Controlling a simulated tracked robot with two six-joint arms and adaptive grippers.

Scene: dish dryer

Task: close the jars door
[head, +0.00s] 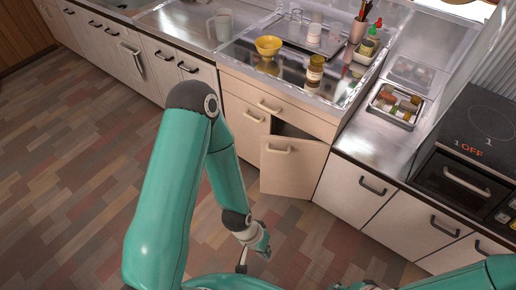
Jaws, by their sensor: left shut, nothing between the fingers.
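A beige cabinet door (291,170) stands partly open in the lower cabinets, below a closed drawer (280,104). It is hinged on its right side, and a dark gap shows above its top edge. Its handle (276,149) is near the top. I take it as the jars door; no jars show inside the dark gap. My left gripper (243,266) is shut and empty, pointing down in front of and below the door, apart from it in the picture. My right arm shows only at the bottom right; its gripper is out of view.
The counter above holds a yellow bowl (268,46), a brown jar (315,72) and a metal tray (393,117) with small items. An oven (465,180) stands at the right. The patterned wood floor (70,170) is clear at the left.

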